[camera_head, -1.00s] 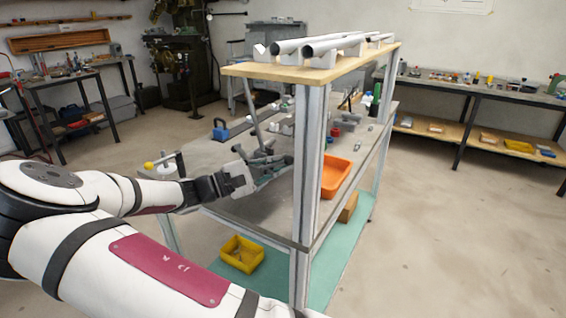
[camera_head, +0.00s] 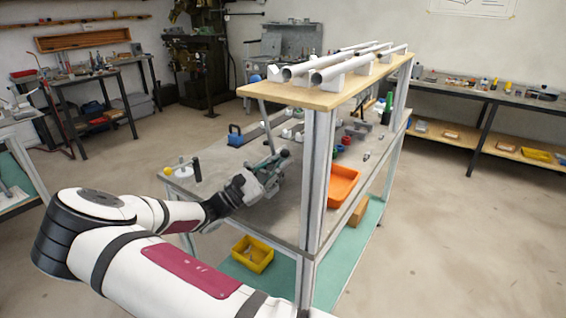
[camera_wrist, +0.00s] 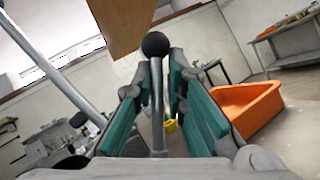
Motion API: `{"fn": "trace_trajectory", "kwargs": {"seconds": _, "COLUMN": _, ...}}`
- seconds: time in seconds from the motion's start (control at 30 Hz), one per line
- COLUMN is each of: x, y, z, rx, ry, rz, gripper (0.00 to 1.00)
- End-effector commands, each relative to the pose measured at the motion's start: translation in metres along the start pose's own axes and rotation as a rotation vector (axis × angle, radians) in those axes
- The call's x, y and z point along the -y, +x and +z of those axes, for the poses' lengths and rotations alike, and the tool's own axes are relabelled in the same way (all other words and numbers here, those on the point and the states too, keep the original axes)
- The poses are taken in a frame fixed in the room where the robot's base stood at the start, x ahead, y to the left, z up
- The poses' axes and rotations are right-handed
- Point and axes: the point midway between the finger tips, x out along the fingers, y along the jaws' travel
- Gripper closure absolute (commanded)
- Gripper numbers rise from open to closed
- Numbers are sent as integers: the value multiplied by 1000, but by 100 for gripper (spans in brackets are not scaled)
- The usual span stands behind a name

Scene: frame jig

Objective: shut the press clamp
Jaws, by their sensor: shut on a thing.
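My gripper (camera_head: 270,170) is over the left part of the grey bench top, with its fingers tilted up and to the right. In the wrist view, my gripper (camera_wrist: 158,100) has its teal-padded fingers on either side of a thin metal lever with a black ball knob (camera_wrist: 156,44). It is shut on this lever, which appears to be the press clamp's handle. The knob rises past the fingertips and also shows small in the head view (camera_head: 284,153). The rest of the clamp is mostly hidden by my gripper, so its jaw position cannot be told.
A shelf (camera_head: 285,94) with metal tubes overhangs the bench, and its front post (camera_head: 318,170) stands close right of my gripper. An orange bin (camera_head: 342,186) sits beyond the post. A yellow-knobbed fixture (camera_head: 182,168) and a blue-handled item (camera_head: 235,136) stand left.

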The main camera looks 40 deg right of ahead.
Motion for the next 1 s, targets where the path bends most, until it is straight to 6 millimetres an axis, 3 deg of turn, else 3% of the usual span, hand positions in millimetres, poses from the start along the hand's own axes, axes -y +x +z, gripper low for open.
{"fn": "trace_trajectory", "kwargs": {"seconds": 0.37, "x": 1, "y": -1, "z": -1, "rx": -1, "ry": -6, "rz": 0, "gripper": 100}}
{"fn": "trace_trajectory", "kwargs": {"seconds": 0.4, "x": 1, "y": -1, "z": -1, "rx": -1, "ry": -6, "rz": 0, "gripper": 78}}
{"fn": "trace_trajectory", "kwargs": {"seconds": 0.43, "x": 1, "y": -1, "z": -1, "rx": -1, "ry": -6, "rz": 1, "gripper": 72}}
{"fn": "trace_trajectory", "kwargs": {"seconds": 0.8, "x": 0, "y": -3, "z": 0, "rx": -1, "ry": -3, "rz": 2, "gripper": 71}}
{"fn": "trace_trajectory", "kwargs": {"seconds": 1.0, "x": 0, "y": -28, "z": -1, "rx": -4, "ry": -3, "rz": 3, "gripper": 71}}
